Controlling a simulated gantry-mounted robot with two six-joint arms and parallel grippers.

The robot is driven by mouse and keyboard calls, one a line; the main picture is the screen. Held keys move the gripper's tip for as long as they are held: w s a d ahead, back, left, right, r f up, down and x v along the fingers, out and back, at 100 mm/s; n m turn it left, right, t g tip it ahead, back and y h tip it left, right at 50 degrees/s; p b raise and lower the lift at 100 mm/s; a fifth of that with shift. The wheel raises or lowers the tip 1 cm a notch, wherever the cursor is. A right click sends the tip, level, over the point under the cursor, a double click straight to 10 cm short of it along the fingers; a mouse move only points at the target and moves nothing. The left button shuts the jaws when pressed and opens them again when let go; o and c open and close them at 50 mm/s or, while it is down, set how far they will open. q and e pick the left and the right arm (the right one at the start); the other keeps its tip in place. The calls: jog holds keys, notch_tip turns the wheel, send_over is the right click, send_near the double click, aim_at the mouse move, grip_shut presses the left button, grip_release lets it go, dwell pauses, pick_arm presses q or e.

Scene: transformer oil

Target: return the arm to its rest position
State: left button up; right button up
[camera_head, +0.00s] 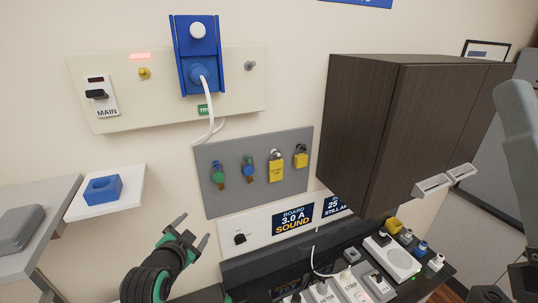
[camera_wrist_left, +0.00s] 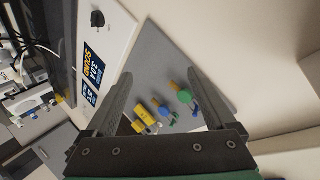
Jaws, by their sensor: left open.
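My left gripper (camera_head: 192,231) is at the bottom left of centre in the head view. Its dark fingers are spread and empty, pointing up toward the wall. In the left wrist view the left gripper (camera_wrist_left: 158,76) is also open, with nothing between its fingers. The grey tag board (camera_wrist_left: 157,62) lies beyond it, apart from it. My right arm (camera_head: 519,130) shows only in part at the right edge of the head view; its fingers are not visible.
A white shelf (camera_head: 110,207) with a blue block (camera_head: 103,190) is left of my left gripper. The grey board (camera_head: 225,165) holds tags and yellow padlocks. A dark cabinet (camera_head: 365,125) juts out at right. Devices like the white box (camera_head: 397,259) crowd the bench.

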pick_arm(q)
notch_tip(320, 180, up, 16)
jog(key=s+d+n+t, duration=0.1)
jog(key=s+d+t, duration=0.1)
jog(key=s+t, duration=0.15)
jog(key=s+r+n+t+h, duration=0.2)
jog(key=s+r+n+t, duration=0.65)
jog(key=s+r, duration=1.65)
notch_tip(320, 180, down, 38)
jog(key=m+t+b, duration=0.1)
jog(key=t+b, duration=0.1)
jog(key=b, duration=3.5)
jog(key=shift+w+d+m+b, duration=0.2)
jog(key=shift+w+m+b, duration=0.1)
jog(key=shift+w+m, duration=0.1)
jog(key=shift+f, duration=0.1)
